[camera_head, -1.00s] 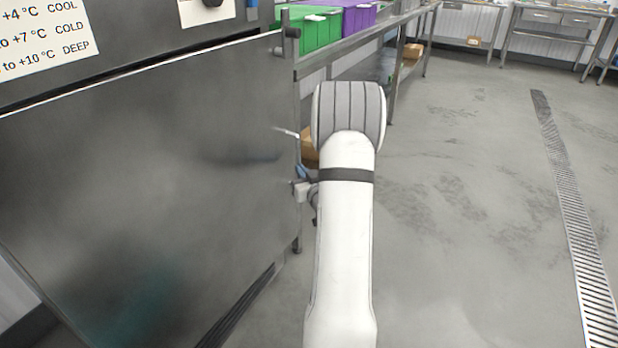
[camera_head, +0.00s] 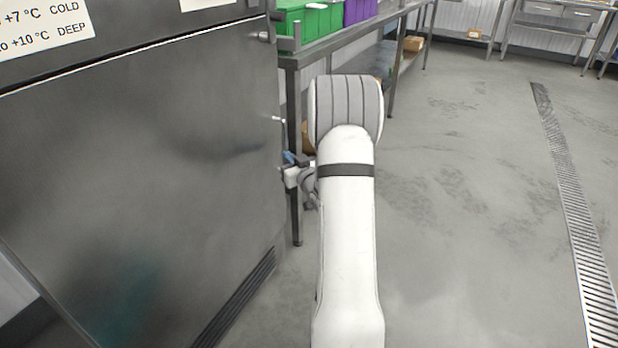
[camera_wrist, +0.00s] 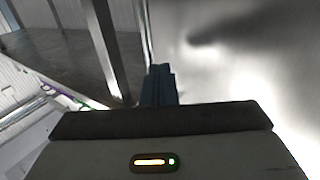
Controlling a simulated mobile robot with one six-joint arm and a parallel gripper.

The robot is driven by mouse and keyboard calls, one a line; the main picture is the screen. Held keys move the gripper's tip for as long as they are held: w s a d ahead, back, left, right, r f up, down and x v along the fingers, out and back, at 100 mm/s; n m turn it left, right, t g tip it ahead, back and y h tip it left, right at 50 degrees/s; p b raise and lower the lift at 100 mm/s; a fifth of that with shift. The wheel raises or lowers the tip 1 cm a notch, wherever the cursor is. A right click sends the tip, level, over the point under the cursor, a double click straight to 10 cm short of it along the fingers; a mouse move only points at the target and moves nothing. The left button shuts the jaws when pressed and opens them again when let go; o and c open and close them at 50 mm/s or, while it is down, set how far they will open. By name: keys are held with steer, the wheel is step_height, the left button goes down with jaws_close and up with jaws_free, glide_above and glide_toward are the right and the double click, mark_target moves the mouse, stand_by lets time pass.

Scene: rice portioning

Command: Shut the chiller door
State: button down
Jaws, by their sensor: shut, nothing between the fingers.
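The chiller door (camera_head: 150,165) is a large dark steel panel filling the left of the head view. Its top edge runs close along the chiller body, and I cannot tell whether a thin gap is left. A small pale handle (camera_head: 277,119) sticks out near its right edge. My gripper (camera_head: 289,158) is at the door's right edge, below the handle, partly hidden behind my arm. In the wrist view its dark fingers (camera_wrist: 160,84) are together and empty, beside the bright door face (camera_wrist: 235,60). I cannot tell whether they touch it.
A steel rack (camera_head: 345,42) with green crates (camera_head: 310,22) and a purple crate (camera_head: 359,10) stands just beyond the chiller. The floor to the right is clear, with a drain grate (camera_head: 572,205).

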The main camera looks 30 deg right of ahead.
steer(key=s+p, duration=0.2)
steer(key=s, duration=1.1)
steer(key=s+a+r+g+h+p, duration=0.1)
steer(key=a+r+g+p, duration=0.35)
steer(key=r+p, duration=0.35)
steer(key=a+r+g+h+p, duration=0.1)
steer(key=a+r+g+p, duration=0.2)
steer(key=a+r+p, duration=0.55)
steer(key=s+a+r+g+y+p, duration=0.1)
steer(key=s+a+r+g+p, duration=0.3)
steer(key=s+r, duration=0.5)
steer(key=s+a+r+g+y+p, duration=0.2)
steer(key=s+a+r+g+p, duration=0.2)
steer(key=s+a+r+p, duration=0.3)
steer(key=s+a+r, duration=0.3)
steer(key=s, duration=0.2)
steer(key=shift+r+n+p, duration=0.15)
steer(key=shift+n+p, duration=0.2)
steer(key=shift+n, duration=0.05)
